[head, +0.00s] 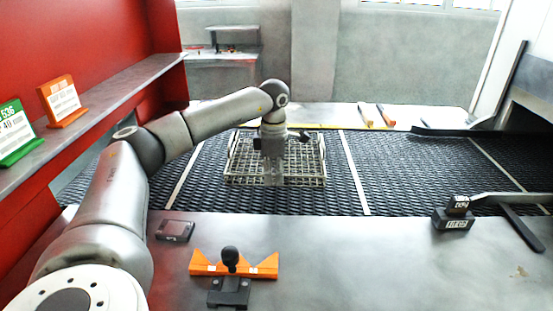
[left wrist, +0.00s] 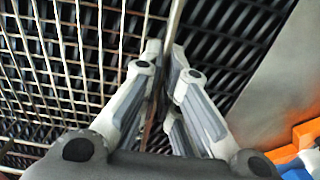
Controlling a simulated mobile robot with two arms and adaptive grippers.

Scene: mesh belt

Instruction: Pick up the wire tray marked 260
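The wire tray (head: 310,165), a pale metal grid basket, lies on the dark mesh belt (head: 400,175) in the head view. Its grid (left wrist: 70,60) fills the left of the left wrist view. No 260 mark is legible on it. My left gripper (head: 272,178) points down at the tray's near side. In the left wrist view the left gripper (left wrist: 165,52) has its fingertips close together on either side of the tray's near rim, seemingly shut on it. The exact contact is partly hidden by the fingers. My right gripper is not in view.
The grey counter (head: 350,270) in front holds an orange stand (head: 205,264) with a black knob, a small dark box (head: 175,231) and a labelled block (head: 453,220). A red shelf unit at left carries green (head: 18,150) and orange (head: 62,112) signs.

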